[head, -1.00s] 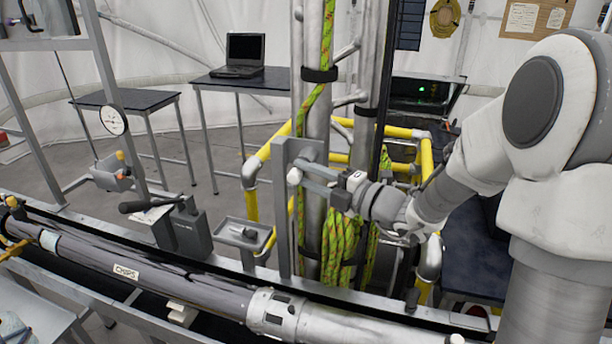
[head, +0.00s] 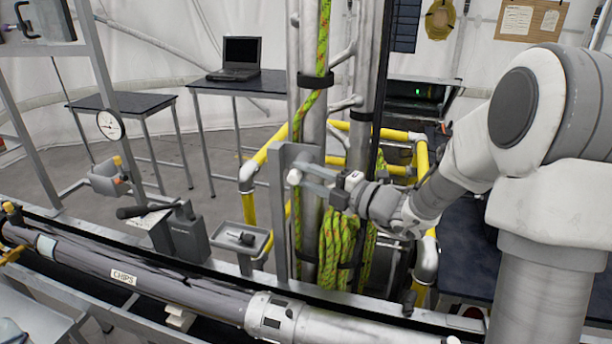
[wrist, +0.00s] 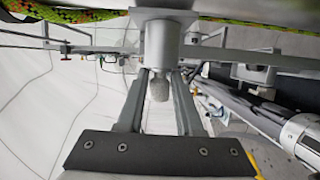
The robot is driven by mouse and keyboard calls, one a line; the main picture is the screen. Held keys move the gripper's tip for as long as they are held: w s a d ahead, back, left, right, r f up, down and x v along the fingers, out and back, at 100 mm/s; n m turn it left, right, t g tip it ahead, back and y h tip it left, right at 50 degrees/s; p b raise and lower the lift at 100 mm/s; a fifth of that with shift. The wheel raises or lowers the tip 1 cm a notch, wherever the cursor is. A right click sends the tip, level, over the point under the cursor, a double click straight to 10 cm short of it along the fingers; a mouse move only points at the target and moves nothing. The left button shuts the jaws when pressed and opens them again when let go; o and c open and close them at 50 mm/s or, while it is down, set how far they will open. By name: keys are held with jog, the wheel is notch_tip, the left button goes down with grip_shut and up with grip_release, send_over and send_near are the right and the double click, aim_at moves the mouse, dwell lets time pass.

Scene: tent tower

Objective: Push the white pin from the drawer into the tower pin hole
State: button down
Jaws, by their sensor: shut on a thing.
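The white pin (head: 294,177) shows as a pale round end at the upright grey plate (head: 281,225) of the tower. My gripper (head: 308,180) reaches in from the right, its two grey fingers level and shut on the pin. In the wrist view the pin's rounded light-grey end (wrist: 159,88) lies between the fingers, in line with a grey round sleeve (wrist: 163,42) ahead. The pin hole itself is hidden, so I cannot tell how deep the pin sits.
Green-yellow rope (head: 335,245) hangs on the metal tower tubes (head: 309,115) close behind my gripper. A yellow rail (head: 422,165) surrounds the tower. A small grey tray (head: 222,233) with a dark item and a long "CHIPS" tube (head: 165,288) lie left and in front.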

jog(key=shift+c, duration=2.4)
grip_release()
jog(key=shift+w+d+r, duration=0.1)
jog(key=shift+w+r, duration=0.05)
jog(key=b+v, duration=0.1)
jog(key=v, duration=1.6)
jog(key=shift+d, duration=0.15)
